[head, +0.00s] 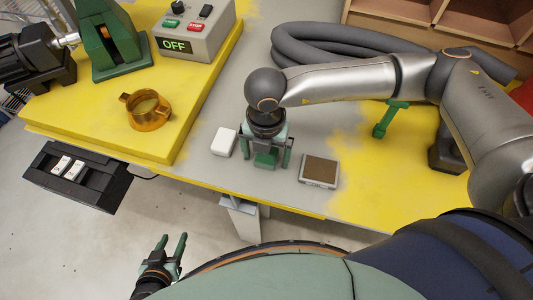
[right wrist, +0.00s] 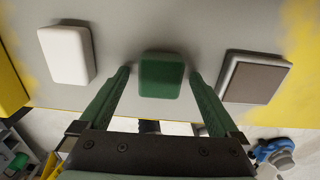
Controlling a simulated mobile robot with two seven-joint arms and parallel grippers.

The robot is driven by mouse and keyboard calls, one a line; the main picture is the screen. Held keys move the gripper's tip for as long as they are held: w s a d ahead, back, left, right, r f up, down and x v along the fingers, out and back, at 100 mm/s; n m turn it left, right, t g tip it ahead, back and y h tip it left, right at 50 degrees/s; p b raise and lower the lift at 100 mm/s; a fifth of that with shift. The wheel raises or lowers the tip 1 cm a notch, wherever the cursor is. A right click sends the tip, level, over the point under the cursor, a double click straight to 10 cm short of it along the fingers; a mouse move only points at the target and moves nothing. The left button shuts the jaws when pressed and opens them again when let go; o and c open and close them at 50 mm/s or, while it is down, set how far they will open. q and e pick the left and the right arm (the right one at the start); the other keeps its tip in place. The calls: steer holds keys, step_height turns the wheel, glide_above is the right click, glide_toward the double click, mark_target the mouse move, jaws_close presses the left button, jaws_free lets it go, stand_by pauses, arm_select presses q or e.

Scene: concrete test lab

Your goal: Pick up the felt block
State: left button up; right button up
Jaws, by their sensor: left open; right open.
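A small green block with rounded edges (head: 265,159) lies on the grey part of the table; it looks like the felt block, though its material is hard to tell. It also shows in the right wrist view (right wrist: 161,76). My right gripper (head: 270,160) is open, pointing down at the table. In the right wrist view its two green fingers (right wrist: 160,76) are on either side of the green block, with a narrow gap at each side. My left gripper (head: 171,244) is open and empty, below and in front of the table's edge.
A white block (head: 224,142) lies left of the green one, a grey block with a brown top (head: 320,171) to the right. An amber cup (head: 146,109), a control box (head: 194,30) and a green machine (head: 109,42) stand at left. A grey hose (head: 310,42) lies behind.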

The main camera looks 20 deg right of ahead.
mark_target(266, 156)
steer(key=c, duration=1.4)
steer(key=shift+r, duration=0.1)
steer(key=shift+c, duration=0.2)
steer(key=shift+r, duration=0.45)
step_height(266, 156, up, 2)
steer(key=shift+s+a+r+b, duration=0.1)
steer(key=shift+r+b, duration=0.1)
steer(key=shift+b, duration=0.3)
steer(key=s+a+r+b, duration=0.1)
steer(key=s+a+r, duration=0.3)
steer(key=s+r, duration=0.5)
steer(key=s, duration=0.4)
steer(key=shift+a+r, duration=0.2)
steer(key=shift+r, duration=0.1)
